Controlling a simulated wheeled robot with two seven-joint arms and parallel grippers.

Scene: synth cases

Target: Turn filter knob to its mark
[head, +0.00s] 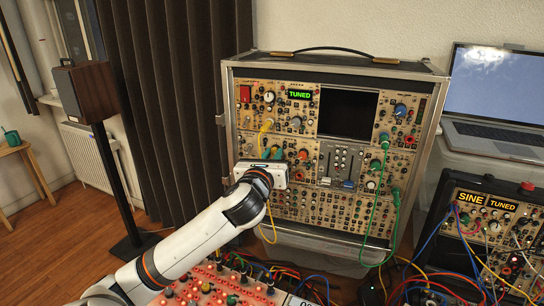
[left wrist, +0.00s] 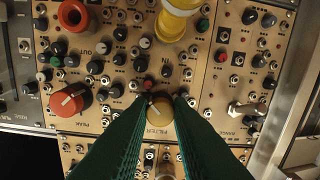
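In the left wrist view, the round yellow-tan filter knob (left wrist: 160,108) sits on the tan synth panel (left wrist: 215,75), with the word FILTER printed upside down beside it. A pale pointer line shows on its face, toward the upper left. A small red spot (left wrist: 148,84) lies just above the knob; I cannot tell if it is the mark. My left gripper (left wrist: 161,100) has its two green fingers on either side of the knob, seemingly touching it. In the head view my left gripper (head: 266,172) is against the large synth case (head: 228,120) and hides the knob. My right gripper is not in view.
Beside the filter knob are a large orange-red knob (left wrist: 70,100), a yellow plug (left wrist: 178,18) and a white-tipped switch (left wrist: 247,108). In the head view, a green cable (head: 373,215) hangs to the right. A smaller synth case (head: 480,230) and a laptop (head: 492,85) stand farther right.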

